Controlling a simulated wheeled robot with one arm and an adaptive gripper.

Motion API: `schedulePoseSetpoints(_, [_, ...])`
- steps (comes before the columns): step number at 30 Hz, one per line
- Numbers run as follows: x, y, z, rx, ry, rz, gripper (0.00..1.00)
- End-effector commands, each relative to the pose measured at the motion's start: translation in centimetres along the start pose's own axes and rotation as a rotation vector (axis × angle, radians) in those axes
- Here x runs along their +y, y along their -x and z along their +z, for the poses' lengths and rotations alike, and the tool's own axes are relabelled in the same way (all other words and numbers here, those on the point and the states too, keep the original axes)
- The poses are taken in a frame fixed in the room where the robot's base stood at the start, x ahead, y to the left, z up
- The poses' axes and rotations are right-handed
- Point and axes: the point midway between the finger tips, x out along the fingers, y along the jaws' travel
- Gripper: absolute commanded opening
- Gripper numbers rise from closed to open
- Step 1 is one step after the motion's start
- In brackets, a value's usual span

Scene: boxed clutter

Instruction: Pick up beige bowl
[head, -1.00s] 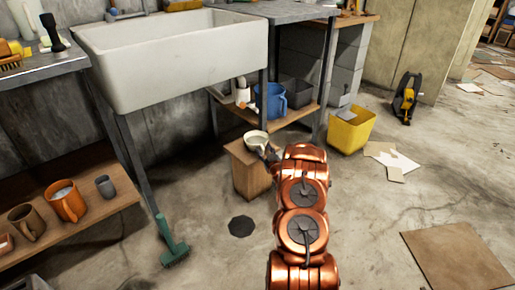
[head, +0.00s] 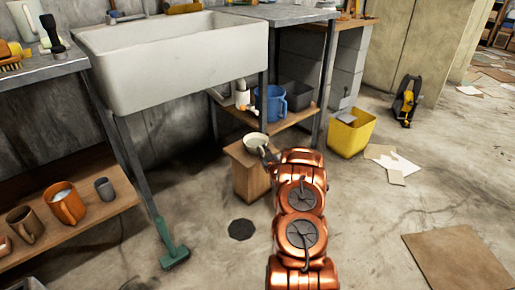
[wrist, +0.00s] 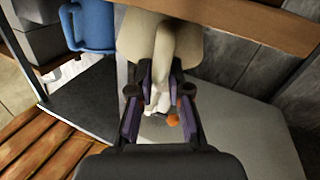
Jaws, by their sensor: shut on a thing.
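My gripper (wrist: 160,98) is shut on that rim.
A white sink (head: 180,60) overhangs at the left. A low shelf behind holds a blue mug (head: 271,103). A yellow bin (head: 350,133) stands to the right, a green brush (head: 173,253) at front left.

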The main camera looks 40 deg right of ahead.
Motion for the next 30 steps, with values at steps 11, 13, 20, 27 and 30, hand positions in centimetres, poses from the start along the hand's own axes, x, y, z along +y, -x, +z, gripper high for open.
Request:
schedulePoseSetpoints(11, [0.0,0.0,0.1,-0.003,0.000,-0.001,0.00])
schedulePoseSetpoints(13, [0.0,0.0,0.0,-0.003,0.000,-0.001,0.00])
schedulePoseSetpoints(20, [0.6,0.0,-2.7,0.000,0.000,0.000,0.00])
schedulePoseSetpoints(27, [0.0,2.3,-3.9,-0.004,-0.003,0.001,0.00])
schedulePoseSetpoints(30, [-0.5,3.9,-4.1,-0.007,-0.004,0.000,0.00])
